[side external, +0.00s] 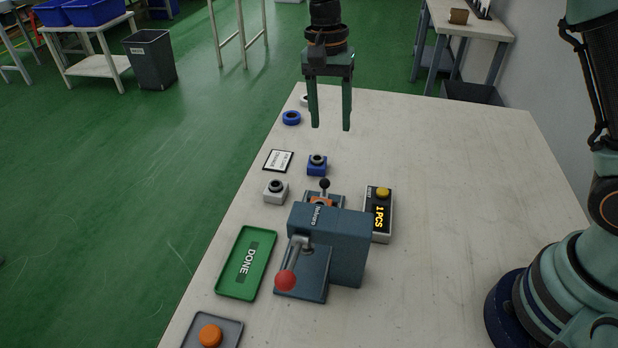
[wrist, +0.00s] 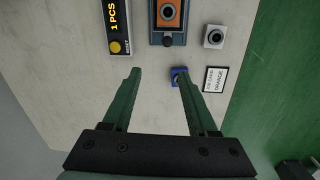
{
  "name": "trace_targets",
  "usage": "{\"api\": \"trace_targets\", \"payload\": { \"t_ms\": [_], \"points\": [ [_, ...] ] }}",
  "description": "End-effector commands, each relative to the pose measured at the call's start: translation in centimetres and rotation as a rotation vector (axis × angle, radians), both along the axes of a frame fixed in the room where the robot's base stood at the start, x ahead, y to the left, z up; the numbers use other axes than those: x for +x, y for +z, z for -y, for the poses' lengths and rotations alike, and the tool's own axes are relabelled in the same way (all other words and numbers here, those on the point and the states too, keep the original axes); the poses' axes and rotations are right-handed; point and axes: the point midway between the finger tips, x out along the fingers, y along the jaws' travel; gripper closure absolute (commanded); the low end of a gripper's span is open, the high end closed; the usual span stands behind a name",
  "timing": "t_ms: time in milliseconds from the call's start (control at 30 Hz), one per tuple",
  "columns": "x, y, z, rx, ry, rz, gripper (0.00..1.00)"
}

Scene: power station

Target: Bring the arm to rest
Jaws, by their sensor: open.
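My gripper (side external: 330,127) hangs fingers-down above the far part of the table (side external: 440,150), its two green fingers apart with nothing between them. In the wrist view my gripper (wrist: 158,74) also shows its fingers spread, with the tip of one finger partly over a blue block (wrist: 177,72). In the side view the blue block (side external: 317,168) with a dark ring on top sits on the table, nearer the camera than my gripper. The arm's own resting pose is not marked in either view.
A blue-grey press (side external: 338,240) with a red-knobbed lever stands mid-table. Near it are a counter box (side external: 378,222) reading "1 PCS", a green DONE tray (side external: 227,288), a grey block (side external: 275,191), a sign card (side external: 279,160) and a blue ring (side external: 291,118).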

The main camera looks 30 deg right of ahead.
Motion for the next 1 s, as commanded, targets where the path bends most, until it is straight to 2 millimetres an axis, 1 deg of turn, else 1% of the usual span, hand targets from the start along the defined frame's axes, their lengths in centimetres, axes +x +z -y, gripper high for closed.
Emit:
{"api": "trace_targets", "payload": {
  "t_ms": [33,200,333,500,667,800,900,1000],
  "points": [
    [-0.5,1.5,0.9,0.013,0.035,0.032,0.41],
    [-2.8,4.9,3.4,0.040,0.189,0.130,0.41],
    [-4.9,6.8,5.2,0.043,0.304,0.208,0.41],
    [-8.0,8.5,7.4,0.025,0.457,0.310,0.41],
    [-11.0,9.0,9.2,-0.014,0.599,0.399,0.41],
    [-13.4,8.8,10.5,-0.063,0.719,0.467,0.41],
    [-14.7,8.4,11.2,-0.099,0.787,0.504,0.41],
    [-15.6,8.0,11.5,-0.127,0.838,0.527,0.41]
  ]
}}
